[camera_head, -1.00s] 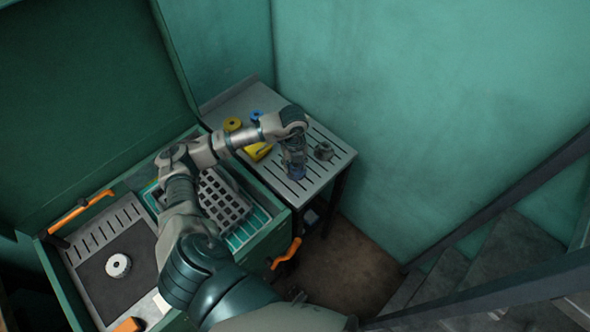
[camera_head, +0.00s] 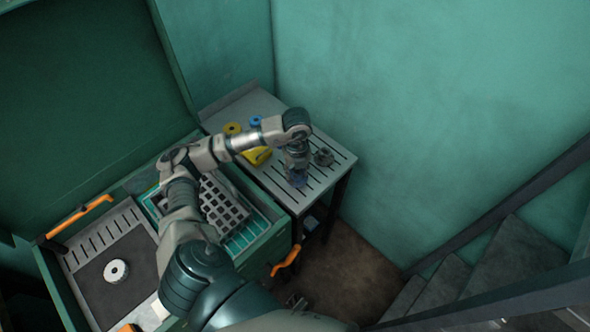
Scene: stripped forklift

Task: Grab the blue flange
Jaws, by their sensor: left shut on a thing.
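My left gripper (camera_head: 297,172) points down over the right part of the slotted metal side table (camera_head: 333,165). Another blue round part (camera_head: 255,121) lies at the back of the same table. My right gripper does not show clearly.
A yellow ring (camera_head: 232,129), a yellow block (camera_head: 257,156) and a grey metal part (camera_head: 323,157) are on the side table. The green open case (camera_head: 50,262) at left holds a grey grid tray (camera_head: 224,203) and a white ring (camera_head: 116,271). Stairs and a rail are at right.

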